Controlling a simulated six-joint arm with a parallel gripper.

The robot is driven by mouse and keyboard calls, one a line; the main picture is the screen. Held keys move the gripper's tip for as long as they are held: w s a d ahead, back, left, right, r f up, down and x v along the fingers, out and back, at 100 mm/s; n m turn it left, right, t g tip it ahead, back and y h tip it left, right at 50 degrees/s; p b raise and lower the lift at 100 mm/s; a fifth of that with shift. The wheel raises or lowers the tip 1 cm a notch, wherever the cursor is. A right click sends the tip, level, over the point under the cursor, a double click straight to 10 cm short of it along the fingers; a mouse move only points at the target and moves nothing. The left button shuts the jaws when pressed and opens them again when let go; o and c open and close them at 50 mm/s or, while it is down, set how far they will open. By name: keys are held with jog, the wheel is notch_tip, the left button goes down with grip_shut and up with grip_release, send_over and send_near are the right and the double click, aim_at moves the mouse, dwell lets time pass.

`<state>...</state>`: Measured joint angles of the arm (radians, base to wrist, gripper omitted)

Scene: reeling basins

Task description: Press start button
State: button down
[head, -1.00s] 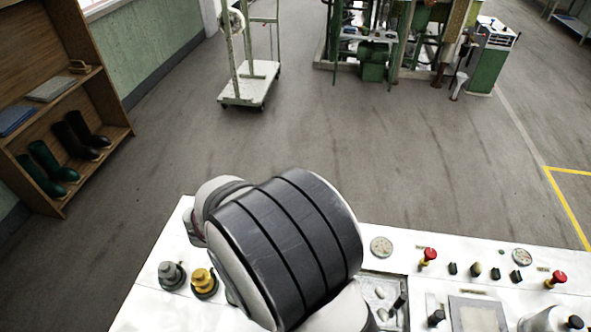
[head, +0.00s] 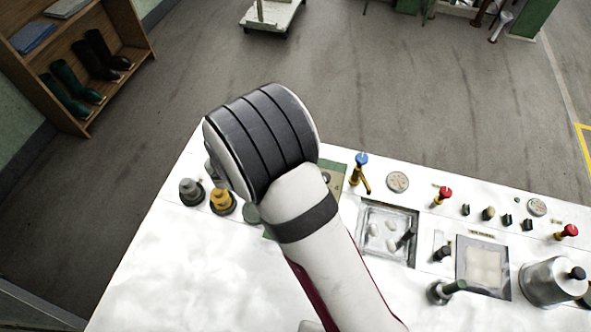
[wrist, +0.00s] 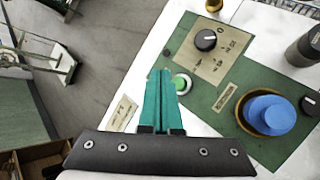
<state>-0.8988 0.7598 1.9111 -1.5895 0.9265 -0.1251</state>
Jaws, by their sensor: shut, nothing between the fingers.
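In the wrist view, my gripper (wrist: 160,76) has its teal fingers together with nothing between them. A round green button (wrist: 183,83) with a pale rim sits on a green panel (wrist: 216,124), just right of the fingertips in the picture. The fingers hide its left edge, and I cannot tell whether they touch it. No label reading start is legible. In the head view, my arm hides the gripper and the button. Part of the green panel (head: 334,174) shows beside the arm.
A black dial (wrist: 206,40) and a large blue knob (wrist: 270,115) stand near the green button. On the white bench, a yellow knob (head: 222,200), a grey knob (head: 191,191), a sunken basin (head: 402,213) and a metal pot (head: 553,281) stand around my arm. The bench's front left is bare.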

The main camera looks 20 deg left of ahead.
jog(key=shift+f, duration=1.45)
dwell(0.9)
jog(key=shift+f, duration=0.4)
jog(key=shift+f, duration=0.5)
dwell(0.5)
jog(key=shift+r, duration=0.95)
notch_tip(320, 180, up, 5)
dwell(0.5)
